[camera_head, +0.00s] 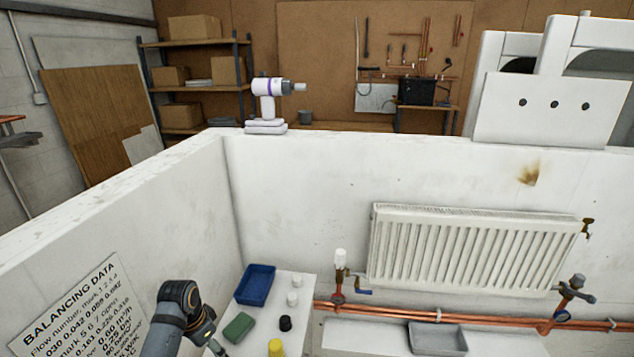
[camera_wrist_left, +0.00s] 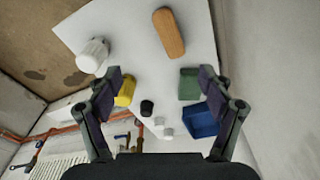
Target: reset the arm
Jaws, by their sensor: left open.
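My left arm comes in at the lower left of the head view, with its gripper (camera_head: 217,348) at the bottom edge, partly cut off. In the left wrist view the gripper (camera_wrist_left: 160,82) is open, its two fingers wide apart with nothing held between them. It hangs over a white worktop (camera_head: 302,333), which also shows in the wrist view (camera_wrist_left: 125,40). My right gripper is in neither view.
The worktop holds a blue tray (camera_head: 256,285), green block (camera_head: 238,327), black knob (camera_head: 285,323), white caps (camera_head: 293,299) and yellow item (camera_head: 276,347). The wrist view adds an orange-brown bar (camera_wrist_left: 168,32) and white cylinder (camera_wrist_left: 92,55). A radiator (camera_head: 470,250) and copper pipes (camera_head: 440,314) lie right.

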